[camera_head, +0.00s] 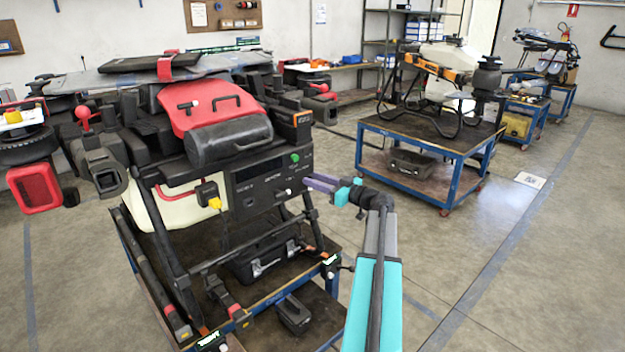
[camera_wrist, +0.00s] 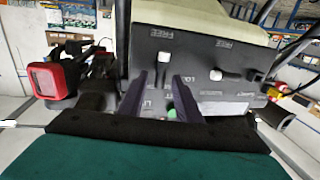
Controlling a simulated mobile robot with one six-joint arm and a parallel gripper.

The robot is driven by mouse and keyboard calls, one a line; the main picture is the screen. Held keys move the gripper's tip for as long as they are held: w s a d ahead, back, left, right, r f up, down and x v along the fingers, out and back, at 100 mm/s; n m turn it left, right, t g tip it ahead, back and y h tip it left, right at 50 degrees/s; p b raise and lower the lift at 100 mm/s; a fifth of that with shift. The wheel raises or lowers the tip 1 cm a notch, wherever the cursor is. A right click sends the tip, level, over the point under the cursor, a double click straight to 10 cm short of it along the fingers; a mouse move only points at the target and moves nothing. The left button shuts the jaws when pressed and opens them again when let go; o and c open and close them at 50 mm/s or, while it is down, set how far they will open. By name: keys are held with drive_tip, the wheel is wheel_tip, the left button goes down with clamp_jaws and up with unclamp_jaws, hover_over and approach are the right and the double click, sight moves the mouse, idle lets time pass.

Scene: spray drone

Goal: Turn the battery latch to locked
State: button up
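The spray drone's black panel (camera_head: 258,186) faces my arm in the head view. In the wrist view the panel (camera_wrist: 205,55) carries two white levers, one (camera_wrist: 162,66) near the middle and one (camera_wrist: 222,75) to its right. FREE and LOCK lettering shows near them, but I cannot tell which lever is the battery latch. My gripper (camera_head: 318,184) is close to the panel's right side. In the wrist view its purple fingers (camera_wrist: 160,82) are apart, with the middle lever in the gap between them. I cannot tell whether they touch it.
A green knob (camera_head: 295,157) sits on the panel's upper right. A yellow plug (camera_head: 214,203) and red cable are on its left. The drone's legs stand on a blue-framed cart (camera_head: 262,303). Another cart (camera_head: 425,143) holds a second machine behind.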

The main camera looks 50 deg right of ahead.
drive_tip(key=shift+w, duration=0.25)
